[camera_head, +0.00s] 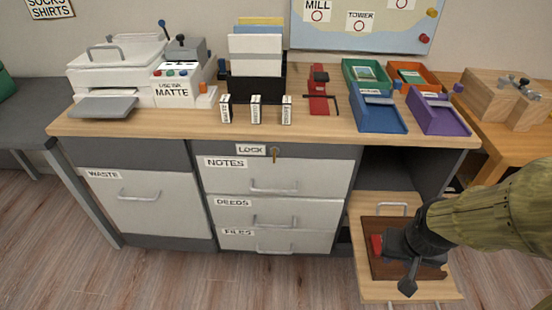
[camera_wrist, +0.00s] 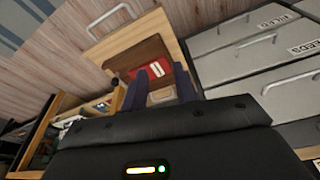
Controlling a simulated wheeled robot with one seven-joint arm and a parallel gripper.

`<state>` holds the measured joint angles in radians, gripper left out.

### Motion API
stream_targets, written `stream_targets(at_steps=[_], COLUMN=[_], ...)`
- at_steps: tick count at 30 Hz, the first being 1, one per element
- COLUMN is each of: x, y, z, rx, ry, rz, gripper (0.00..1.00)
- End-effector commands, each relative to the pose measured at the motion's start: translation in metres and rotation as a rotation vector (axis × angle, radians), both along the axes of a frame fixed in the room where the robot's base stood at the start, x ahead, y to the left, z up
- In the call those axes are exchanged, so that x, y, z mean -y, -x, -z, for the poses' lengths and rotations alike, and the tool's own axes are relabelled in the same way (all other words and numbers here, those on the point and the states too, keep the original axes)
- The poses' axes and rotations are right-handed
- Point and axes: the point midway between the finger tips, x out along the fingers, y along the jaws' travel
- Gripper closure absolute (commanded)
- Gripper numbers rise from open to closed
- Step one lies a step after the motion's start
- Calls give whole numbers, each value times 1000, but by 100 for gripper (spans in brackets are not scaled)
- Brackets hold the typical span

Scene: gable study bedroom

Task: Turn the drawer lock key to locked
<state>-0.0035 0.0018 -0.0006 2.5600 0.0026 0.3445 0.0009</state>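The small brass key (camera_head: 274,154) sits in the lock at the top of the grey-and-white drawer unit, just right of the LOCK label (camera_head: 251,150). Its bow hangs down, but it is too small to read which position the lock is in. My gripper (camera_head: 397,264) is far to the lower right of the key, over a pulled-out wooden drawer. In the wrist view, its two dark fingers (camera_wrist: 162,76) stand apart with a gap between them, and I see nothing gripped. The key is not visible in the wrist view.
The pulled-out drawer (camera_head: 378,290) holds a brown tray with a red item (camera_wrist: 157,70). The NOTES drawer (camera_head: 230,178), DEEDS and FILES drawers below the key are shut. The desktop (camera_head: 200,122) carries a printer and several trays. Floor is clear in front of the drawers.

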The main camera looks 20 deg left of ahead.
Motion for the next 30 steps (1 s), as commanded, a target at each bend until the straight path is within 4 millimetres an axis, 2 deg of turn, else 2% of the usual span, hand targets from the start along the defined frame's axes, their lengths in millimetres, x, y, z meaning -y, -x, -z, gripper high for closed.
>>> stream_targets(at_steps=[5,8,12,18,24,30], x=[-23,-48,-92,-148,-195,-238], y=[-16,-34,-59,-81,-87,-75], z=[5,11,20,31,32,18], rx=[47,109,224,407,625,889], ry=[-28,-59,-99,-121,-116,-109], rz=[-6,-3,14,39,34,-26], gripper=[71,71,71,71,71,71])
